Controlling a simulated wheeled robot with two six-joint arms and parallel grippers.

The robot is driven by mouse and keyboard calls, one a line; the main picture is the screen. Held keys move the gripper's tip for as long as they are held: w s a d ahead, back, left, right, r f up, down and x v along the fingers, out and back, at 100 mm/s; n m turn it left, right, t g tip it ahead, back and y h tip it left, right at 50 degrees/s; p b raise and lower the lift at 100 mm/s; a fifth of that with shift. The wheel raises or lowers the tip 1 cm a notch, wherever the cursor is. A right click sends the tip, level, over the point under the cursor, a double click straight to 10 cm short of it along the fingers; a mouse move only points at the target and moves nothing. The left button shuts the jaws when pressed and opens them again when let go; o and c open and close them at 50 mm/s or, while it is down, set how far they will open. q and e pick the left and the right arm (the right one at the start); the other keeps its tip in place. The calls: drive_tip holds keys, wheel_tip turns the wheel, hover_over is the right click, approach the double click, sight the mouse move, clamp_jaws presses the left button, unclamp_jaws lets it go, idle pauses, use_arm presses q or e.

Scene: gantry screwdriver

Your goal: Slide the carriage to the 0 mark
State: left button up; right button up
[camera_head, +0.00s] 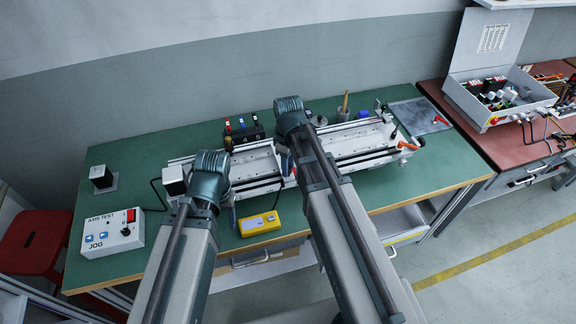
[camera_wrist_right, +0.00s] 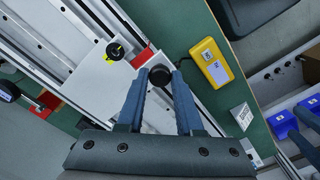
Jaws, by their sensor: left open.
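The linear axis (camera_head: 350,160) lies along the green bench, its middle hidden behind my right arm. In the right wrist view, a pale carriage plate (camera_wrist_right: 88,75) sits across the rails, with a black knob with a yellow mark (camera_wrist_right: 115,51) on it. My right gripper (camera_wrist_right: 159,78) has its two blue fingers on either side of a round black knob (camera_wrist_right: 159,75) at the plate's side; I cannot tell whether they press on it. My left gripper (camera_head: 232,215) is open and empty at the front of the axis's left part. I cannot read the 0 mark.
A yellow device (camera_head: 260,224) lies at the bench's front edge and also shows in the right wrist view (camera_wrist_right: 211,62). A JOG control box (camera_head: 114,232) stands at the left. A black holder (camera_head: 243,130) and a pot with a stick (camera_head: 343,110) stand behind the axis.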

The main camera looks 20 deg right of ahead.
clamp_jaws()
idle(1.1)
